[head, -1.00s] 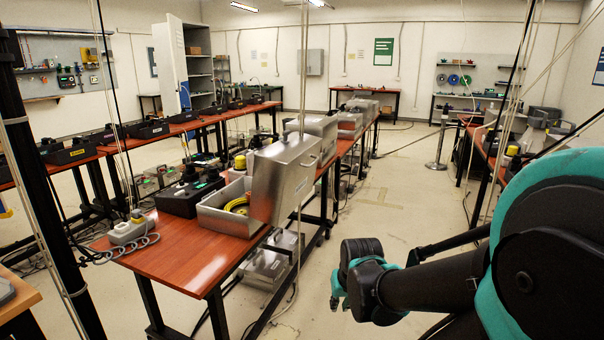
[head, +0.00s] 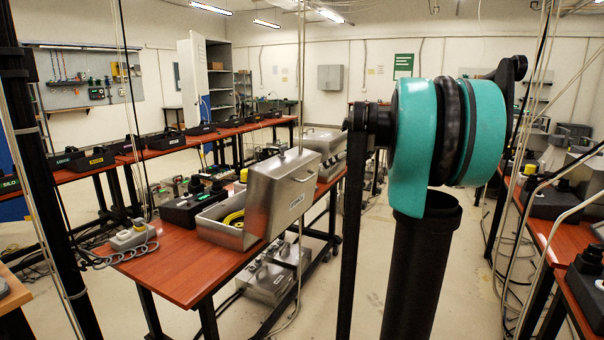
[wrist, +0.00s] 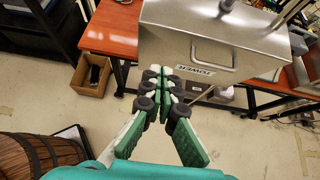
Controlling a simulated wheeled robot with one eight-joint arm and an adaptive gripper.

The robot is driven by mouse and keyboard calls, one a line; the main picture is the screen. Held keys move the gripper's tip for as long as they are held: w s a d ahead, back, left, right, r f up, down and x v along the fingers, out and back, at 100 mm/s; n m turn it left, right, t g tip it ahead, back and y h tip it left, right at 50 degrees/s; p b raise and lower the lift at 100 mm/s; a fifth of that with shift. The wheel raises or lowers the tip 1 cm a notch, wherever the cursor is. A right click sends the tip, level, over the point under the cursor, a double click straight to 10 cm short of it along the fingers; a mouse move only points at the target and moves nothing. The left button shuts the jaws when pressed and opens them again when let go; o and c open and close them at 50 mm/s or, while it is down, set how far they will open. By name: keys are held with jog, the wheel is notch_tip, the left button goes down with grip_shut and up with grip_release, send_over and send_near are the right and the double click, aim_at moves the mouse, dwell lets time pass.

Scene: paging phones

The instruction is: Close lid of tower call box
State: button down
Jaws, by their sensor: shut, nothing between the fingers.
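The tower call box is a metal case on the red-brown table, its lid (head: 282,195) standing open and tilted up. Its lower tray (head: 222,230) holds a coiled yellow cable. In the wrist view the lid (wrist: 165,40) shows its outer face, with a handle (wrist: 212,53) and a TOWER label (wrist: 202,70) that appears upside down. My gripper (wrist: 164,73) is shut and empty, its fingertips in front of the lid's label side. I cannot tell whether they touch it. In the head view only my arm shows; the gripper is hidden.
A dark control box (head: 193,205) and a grey device with a coiled cord (head: 133,236) stand left of the case. Another metal case (head: 326,146) stands behind. In the wrist view a wooden barrel (wrist: 45,155) is at lower left.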

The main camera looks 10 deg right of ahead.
aim_at(286, 177)
jog(key=shift+w+a+r+x, duration=0.15)
jog(key=shift+a+r+x, duration=0.2)
jog(key=shift+x, duration=1.75)
jog(key=shift+w+a+r+x, duration=0.15)
jog(key=shift+r+x, duration=0.3)
jog(key=shift+x, duration=1.65)
jog(key=shift+w+a+r+x, duration=0.2)
jog(key=shift+r+x, duration=0.2)
jog(key=shift+x, duration=1.7)
jog(key=shift+a, duration=0.1)
